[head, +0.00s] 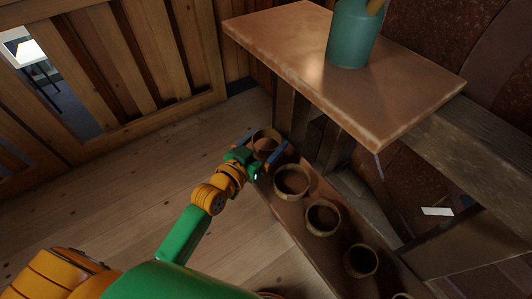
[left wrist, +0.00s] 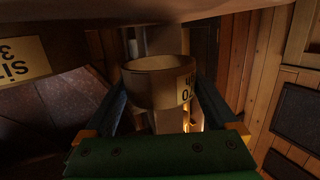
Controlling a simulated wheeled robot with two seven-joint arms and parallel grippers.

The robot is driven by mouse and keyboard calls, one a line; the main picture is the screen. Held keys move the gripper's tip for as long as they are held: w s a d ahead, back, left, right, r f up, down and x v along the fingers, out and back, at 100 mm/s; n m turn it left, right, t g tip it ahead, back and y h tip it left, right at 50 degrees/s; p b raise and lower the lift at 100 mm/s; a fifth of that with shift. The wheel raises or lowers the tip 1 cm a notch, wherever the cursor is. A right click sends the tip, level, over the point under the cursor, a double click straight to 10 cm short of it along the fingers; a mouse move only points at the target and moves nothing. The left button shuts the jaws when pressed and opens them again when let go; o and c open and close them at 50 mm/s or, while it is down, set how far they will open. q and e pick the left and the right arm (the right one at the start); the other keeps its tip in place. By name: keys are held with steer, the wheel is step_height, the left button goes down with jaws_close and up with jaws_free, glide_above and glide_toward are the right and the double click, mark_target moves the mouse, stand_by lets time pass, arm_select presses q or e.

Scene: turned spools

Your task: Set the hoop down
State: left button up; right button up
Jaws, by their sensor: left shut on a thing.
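The hoop (head: 265,140) is a brown wooden ring, at the far end of a row of similar rings. My left gripper (head: 261,149) is shut on it, one blue finger on each side. In the left wrist view the hoop (left wrist: 153,88) sits upright between the fingers (left wrist: 160,108), with a pale printed label on its right side. I cannot tell whether its underside touches the low plank (head: 286,215) or hangs just above it. My right gripper is not in view.
Several similar rings stand on the low plank, the nearest (head: 291,181) close to my gripper. A higher tabletop (head: 290,40) with a teal can (head: 352,35) overhangs at the upper right. The wooden floor (head: 110,190) left of the plank is clear.

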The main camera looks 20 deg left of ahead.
arm_select(q)
steer(key=f, duration=0.1)
steer(key=f+b, duration=0.1)
steer(key=f, duration=0.2)
steer(key=shift+w+a+b, duration=0.2)
steer(key=shift+a+b, duration=0.1)
steer(key=o, duration=1.1)
steer(key=shift+s+r, duration=0.1)
steer(key=p+v, duration=0.2)
steer(key=v, duration=0.9)
steer(key=shift+s+a, duration=0.15)
steer(key=shift+s, duration=0.2)
